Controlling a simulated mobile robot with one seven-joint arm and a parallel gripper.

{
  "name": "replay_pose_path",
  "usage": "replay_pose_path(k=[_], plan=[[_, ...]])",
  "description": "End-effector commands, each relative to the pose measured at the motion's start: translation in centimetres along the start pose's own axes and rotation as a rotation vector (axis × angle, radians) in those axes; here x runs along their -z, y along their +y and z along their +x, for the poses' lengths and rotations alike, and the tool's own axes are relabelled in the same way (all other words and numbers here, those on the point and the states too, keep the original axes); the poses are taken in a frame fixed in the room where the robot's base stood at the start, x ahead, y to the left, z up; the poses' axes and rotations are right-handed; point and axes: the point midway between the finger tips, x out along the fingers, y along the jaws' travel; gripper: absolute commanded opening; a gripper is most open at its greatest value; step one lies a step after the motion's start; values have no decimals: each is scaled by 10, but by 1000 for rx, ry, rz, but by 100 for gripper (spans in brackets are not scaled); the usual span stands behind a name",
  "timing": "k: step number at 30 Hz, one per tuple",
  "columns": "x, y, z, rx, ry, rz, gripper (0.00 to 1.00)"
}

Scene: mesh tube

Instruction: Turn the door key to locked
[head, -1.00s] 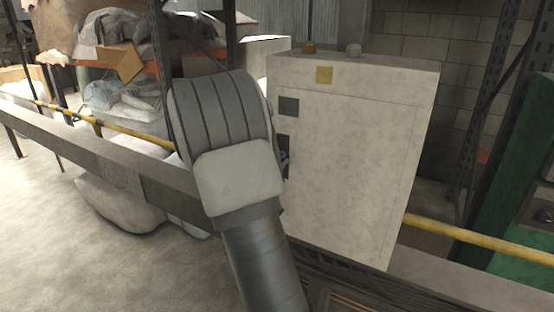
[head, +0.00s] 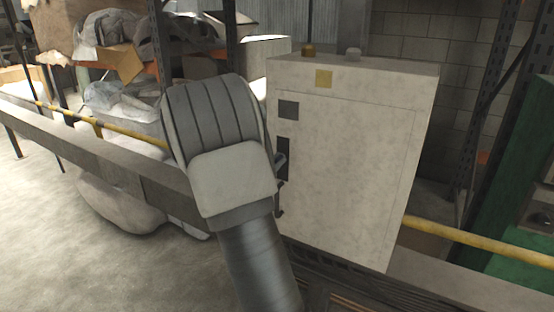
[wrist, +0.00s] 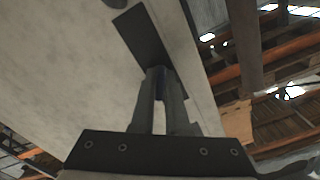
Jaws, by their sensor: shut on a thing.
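A pale, stained cabinet (head: 355,165) stands on the rail with its door facing me. A tall dark lock plate (head: 283,150) is on the door's left side, and it fills the upper middle of the wrist view (wrist: 142,36). My gripper (wrist: 163,73) has its two fingers close together, with the tips at the lower end of this plate. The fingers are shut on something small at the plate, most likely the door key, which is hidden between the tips. In the head view my arm covers most of the gripper, and a dark fingertip part shows beside the plate.
A yellow pipe (head: 470,237) and a rail run past the cabinet. Shelves with covered goods stand behind on the left. Open floor (head: 50,215) lies at the left.

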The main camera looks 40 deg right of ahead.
Motion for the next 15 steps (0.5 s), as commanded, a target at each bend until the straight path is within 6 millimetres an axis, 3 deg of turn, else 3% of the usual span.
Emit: replay_pose_path(k=[15], plan=[[2, -2, 0, 0, -1, -397, 0]])
